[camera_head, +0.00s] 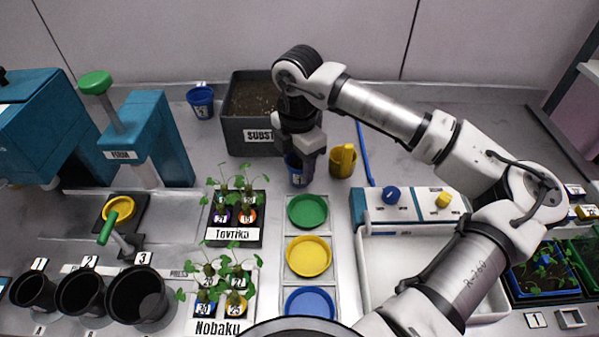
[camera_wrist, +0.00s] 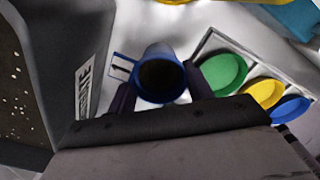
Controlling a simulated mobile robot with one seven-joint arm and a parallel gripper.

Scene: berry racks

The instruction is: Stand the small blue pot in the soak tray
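A small blue pot (camera_head: 294,169) with a white tag stands at my gripper, in front of the grey substrate bin. In the wrist view the blue pot (camera_wrist: 147,52) shows a dark inside and its tag to the left. My gripper (camera_wrist: 160,92) points down with one finger on each side of the pot; whether the fingers press on it is unclear. Another blue pot (camera_head: 201,104) with a tag stands at the back left. A white basin (camera_head: 392,262) with a blue and a yellow knob at its back, perhaps the soak tray, lies right of centre, partly behind my arm.
The substrate bin (camera_head: 241,134) stands close behind my gripper. A yellow mug-like item (camera_head: 343,161) is just right of it. Green (camera_head: 307,211), yellow (camera_head: 308,256) and blue dishes (camera_head: 310,303) line a rack in front. Seedling trays, black pots and teal machines fill the left.

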